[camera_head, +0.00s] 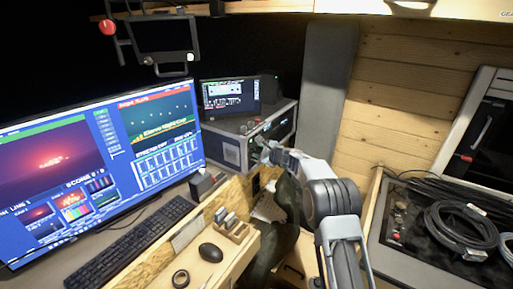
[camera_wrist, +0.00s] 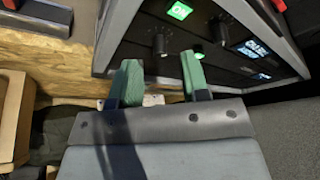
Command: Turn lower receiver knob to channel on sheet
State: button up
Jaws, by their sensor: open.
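The receiver rack (camera_head: 229,151) stands right of the large monitor. Its front panel fills the top of the wrist view (camera_wrist: 120,55). Two dark knobs stick out of it: one (camera_wrist: 159,45) just beyond the gap between my fingers, the other (camera_wrist: 220,30) further right. I cannot tell which is the lower receiver's. Small displays glow green (camera_wrist: 180,11) and blue-white (camera_wrist: 252,47). My gripper (camera_wrist: 162,82) is open with green-padded fingers, empty, and in front of the panel (camera_head: 265,152). No channel sheet is readable; a pale rectangle (camera_head: 187,235) lies on the wooden ledge.
A desk with keyboard (camera_head: 130,243), mouse (camera_head: 210,252) and tape roll (camera_head: 181,279) lies left of my arm. A small screen (camera_head: 230,95) sits on the rack. Coiled cables (camera_head: 460,226) lie on a case at right.

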aim_at(253, 149)
jog(key=shift+p+x, duration=0.4)
jog(key=shift+x, duration=0.95)
jog(key=shift+s, duration=0.1)
grip_shut()
